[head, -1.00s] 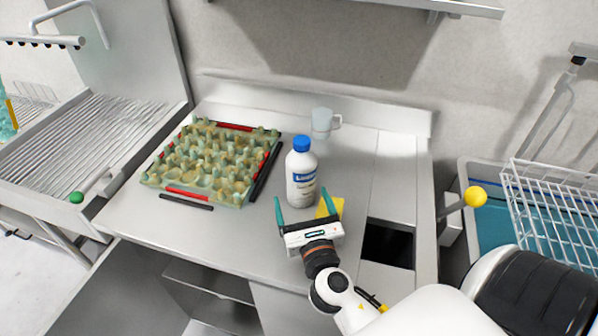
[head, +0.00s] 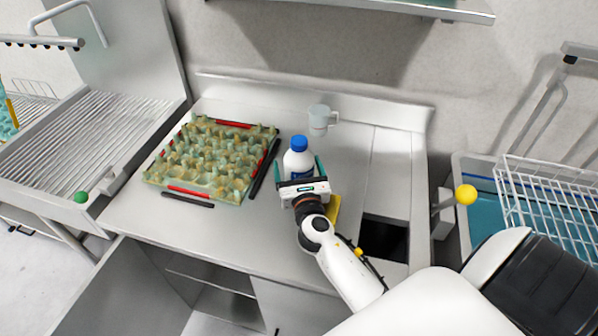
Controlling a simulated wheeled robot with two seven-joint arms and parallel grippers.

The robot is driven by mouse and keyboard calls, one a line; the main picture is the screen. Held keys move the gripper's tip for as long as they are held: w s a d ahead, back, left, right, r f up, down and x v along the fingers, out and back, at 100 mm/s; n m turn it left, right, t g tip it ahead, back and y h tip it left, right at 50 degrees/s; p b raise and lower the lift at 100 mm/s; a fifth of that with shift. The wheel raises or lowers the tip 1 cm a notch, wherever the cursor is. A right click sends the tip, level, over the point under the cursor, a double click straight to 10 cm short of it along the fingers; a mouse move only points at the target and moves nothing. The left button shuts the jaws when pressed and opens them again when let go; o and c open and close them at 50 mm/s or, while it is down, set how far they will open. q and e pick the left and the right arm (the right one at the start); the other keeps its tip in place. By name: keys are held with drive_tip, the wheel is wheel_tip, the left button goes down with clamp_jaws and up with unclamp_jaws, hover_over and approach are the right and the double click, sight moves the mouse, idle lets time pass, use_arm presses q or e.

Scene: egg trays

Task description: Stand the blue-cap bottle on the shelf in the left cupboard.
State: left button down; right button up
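The white bottle with a blue cap (head: 299,144) stands upright on the steel counter (head: 230,235). My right gripper (head: 299,168) reaches in from the lower right, with its teal fingers on either side of the bottle. The fingers look spread, with no clear grip on it; the gripper's body hides the bottle's lower part. The left cupboard (head: 150,283) is open below the counter at the lower left, and a shelf (head: 212,283) shows inside it. My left gripper is out of view.
An egg tray (head: 228,190) lies left of the bottle, with red and black bars around it. A clear cup (head: 320,121) stands behind. A yellow piece (head: 333,210) lies beside my gripper. A dark opening (head: 384,238) is at the right. The front-left counter is clear.

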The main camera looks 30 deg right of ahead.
drive_tip(key=shift+w+d, duration=0.1)
drive_tip(key=shift+w, duration=0.1)
drive_tip(key=shift+s, duration=0.1)
drive_tip(key=shift+c, duration=1.1)
drive_tip(key=c, duration=1.2)
drive_tip(key=shift+r, duration=0.2)
drive_tip(key=shift+c, duration=0.6)
